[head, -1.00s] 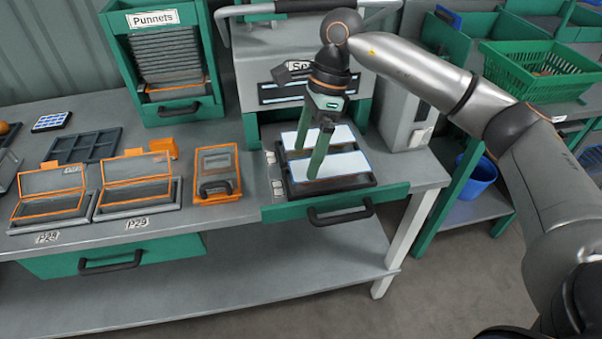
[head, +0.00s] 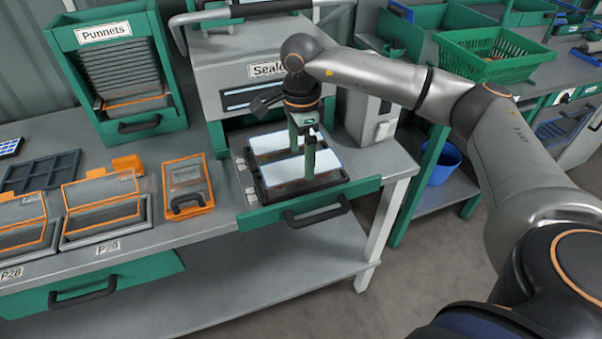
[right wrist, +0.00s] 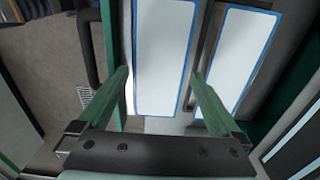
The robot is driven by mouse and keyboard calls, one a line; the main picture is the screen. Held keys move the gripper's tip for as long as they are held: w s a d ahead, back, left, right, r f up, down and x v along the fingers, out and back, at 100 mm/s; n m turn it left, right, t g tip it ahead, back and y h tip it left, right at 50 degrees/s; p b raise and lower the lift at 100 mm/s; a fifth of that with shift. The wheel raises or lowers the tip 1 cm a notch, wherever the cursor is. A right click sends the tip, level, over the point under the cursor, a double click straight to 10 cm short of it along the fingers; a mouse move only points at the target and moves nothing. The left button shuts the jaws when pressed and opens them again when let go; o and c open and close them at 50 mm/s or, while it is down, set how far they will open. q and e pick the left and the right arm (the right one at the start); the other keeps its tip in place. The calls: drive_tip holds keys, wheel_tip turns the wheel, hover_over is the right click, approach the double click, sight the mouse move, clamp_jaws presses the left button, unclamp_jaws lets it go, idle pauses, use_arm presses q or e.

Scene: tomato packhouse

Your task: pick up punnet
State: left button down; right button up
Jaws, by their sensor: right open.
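Two flat punnets with white tops and thin blue edges lie side by side in the dark tray of the sealer's open drawer: the far punnet (head: 272,142) and the near punnet (head: 276,173). My right gripper (head: 302,164) points down over the tray, open and empty. In the right wrist view its fingers (right wrist: 160,73) stand apart on either side of the near punnet (right wrist: 163,50), one finger over the gap between the two. The far punnet (right wrist: 238,50) is to the right there. I cannot tell if the fingers touch anything. My left gripper is out of view.
The sealer (head: 258,60) stands behind the drawer. A punnet dispenser (head: 163,125) is at the left. Orange-edged punnets (head: 100,205) and an orange-framed device (head: 188,188) sit on the bench (head: 215,233). A green basket (head: 497,58) is at the right.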

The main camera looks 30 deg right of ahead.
sight(301, 168)
wheel_tip(301, 168, down, 3)
drive_tip(key=shift+f, duration=0.15)
drive_tip(key=shift+c, duration=0.2)
drive_tip(key=c, duration=1)
